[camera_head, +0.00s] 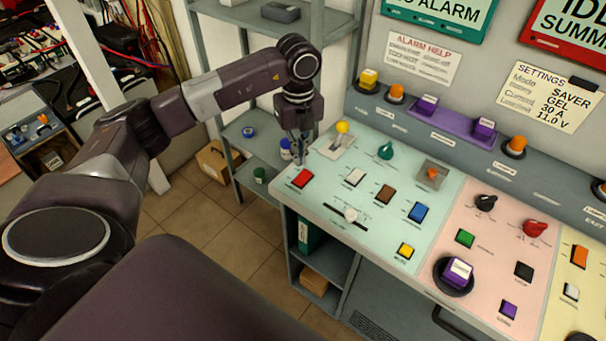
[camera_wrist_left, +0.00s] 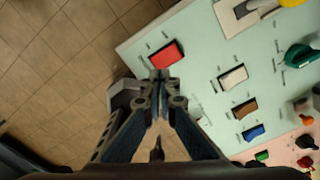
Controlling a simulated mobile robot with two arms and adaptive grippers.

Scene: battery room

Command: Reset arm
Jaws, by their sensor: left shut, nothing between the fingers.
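My left arm comes in from the left in the head view and bends down at the wrist. My left gripper (camera_head: 299,157) points down over the left end of the control panel (camera_head: 330,197), close to the red button (camera_head: 302,179). In the left wrist view the left gripper (camera_wrist_left: 160,77) is shut with its fingertips together and nothing between them. The red button (camera_wrist_left: 166,54) lies just beyond the fingertips there. I cannot tell whether the fingertips touch the panel. My right gripper is in neither view.
The panel holds a white button (camera_head: 355,177), a brown button (camera_head: 385,193), a blue button (camera_head: 418,211), a yellow-knobbed lever (camera_head: 342,127) and a teal knob (camera_head: 386,150). A grey shelf (camera_head: 250,133) stands behind the gripper. A cardboard box (camera_head: 213,161) sits on the tiled floor (camera_head: 190,216).

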